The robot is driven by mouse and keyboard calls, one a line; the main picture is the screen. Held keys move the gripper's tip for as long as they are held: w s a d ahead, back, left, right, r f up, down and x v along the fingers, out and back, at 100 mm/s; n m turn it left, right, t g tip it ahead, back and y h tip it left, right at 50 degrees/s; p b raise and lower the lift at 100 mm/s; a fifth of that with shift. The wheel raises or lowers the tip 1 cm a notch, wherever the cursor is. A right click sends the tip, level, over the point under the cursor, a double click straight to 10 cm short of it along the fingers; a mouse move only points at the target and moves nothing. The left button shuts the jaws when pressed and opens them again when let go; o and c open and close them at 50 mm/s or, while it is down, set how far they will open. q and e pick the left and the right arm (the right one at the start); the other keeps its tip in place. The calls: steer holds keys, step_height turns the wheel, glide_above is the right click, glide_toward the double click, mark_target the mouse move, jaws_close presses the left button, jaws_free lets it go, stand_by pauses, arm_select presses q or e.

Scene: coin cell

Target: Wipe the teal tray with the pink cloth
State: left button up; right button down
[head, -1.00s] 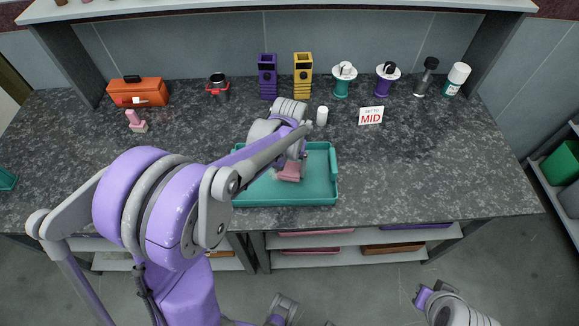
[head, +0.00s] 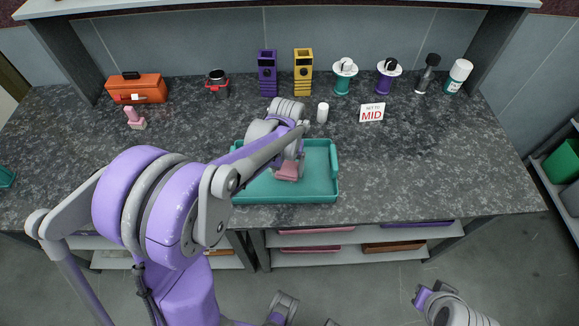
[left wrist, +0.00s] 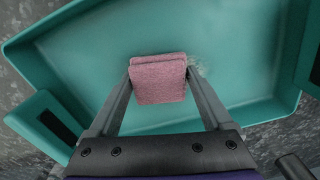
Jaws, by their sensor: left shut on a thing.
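The teal tray (head: 322,190) lies on the dark stone counter near its front edge. In the left wrist view its floor (left wrist: 240,40) fills most of the picture. My left gripper (left wrist: 158,82) is shut on the pink cloth (left wrist: 158,80), a folded square pad held between the two fingertips, low inside the tray. In the head view the cloth (head: 287,172) shows below my left wrist, which hides part of the tray. A pale smudge (left wrist: 198,64) shows on the tray floor just right of the cloth.
Purple (head: 267,75) and yellow (head: 303,75) holders, an orange toolbox (head: 137,90), a pink stamp-like object (head: 134,118) and a white bottle (head: 458,76) stand farther off. The counter right of the tray is clear.

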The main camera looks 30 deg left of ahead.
mark_target(289, 168)
arm_select(q)
steer(key=shift+s+a+r, duration=0.1)
steer(key=shift+s+a, duration=0.25)
steer(key=shift+a, duration=0.3)
steer(key=shift+s+a, duration=0.35)
steer(key=shift+a, duration=0.35)
steer(key=shift+f, duration=0.2)
steer(key=shift+w+d+f+b, duration=0.1)
steer(key=shift+w+d+b, duration=0.15)
steer(key=shift+d, duration=0.4)
steer(key=shift+w+d+b, duration=0.1)
steer(key=shift+w+d, duration=0.2)
steer(key=shift+d, duration=0.35)
steer(key=shift+w+d, duration=0.2)
steer(key=shift+d, duration=0.25)
steer(key=shift+c, duration=0.8)
steer(key=shift+w+a+r+p, duration=0.1)
steer(key=shift+r+p, duration=1.7)
steer(key=shift+r, duration=1.2)
steer(key=shift+r, duration=0.1)
